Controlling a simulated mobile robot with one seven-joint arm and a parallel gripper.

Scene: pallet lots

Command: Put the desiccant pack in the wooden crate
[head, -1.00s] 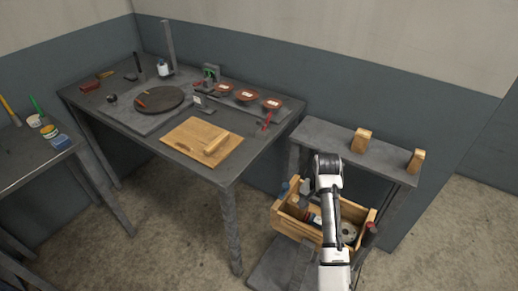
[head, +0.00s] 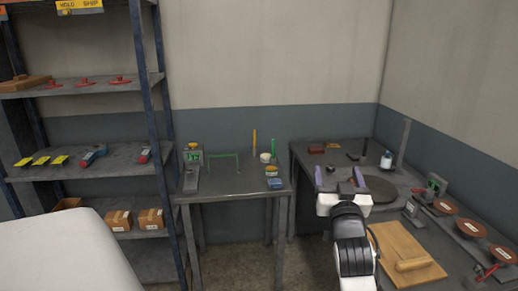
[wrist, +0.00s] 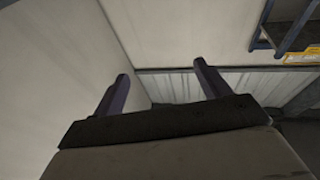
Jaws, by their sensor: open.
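My gripper (head: 339,181) is open and empty, held up in front of the dark workbench in the head view. Its two purple fingers point upward and stand apart; they also show in the wrist view (wrist: 161,80), with only walls and a shelf corner beyond them. I cannot pick out a desiccant pack in either current view. The wooden crate, seen in the earlier head frame below the small grey bench, is outside the current views.
A shelving rack (head: 90,158) with boxes (head: 150,219) stands left. A small grey table (head: 232,184) holds green and yellow items and a blue item (head: 275,183). The workbench carries a round dark plate (head: 378,188), a wooden board (head: 405,250) and red-brown discs (head: 471,228).

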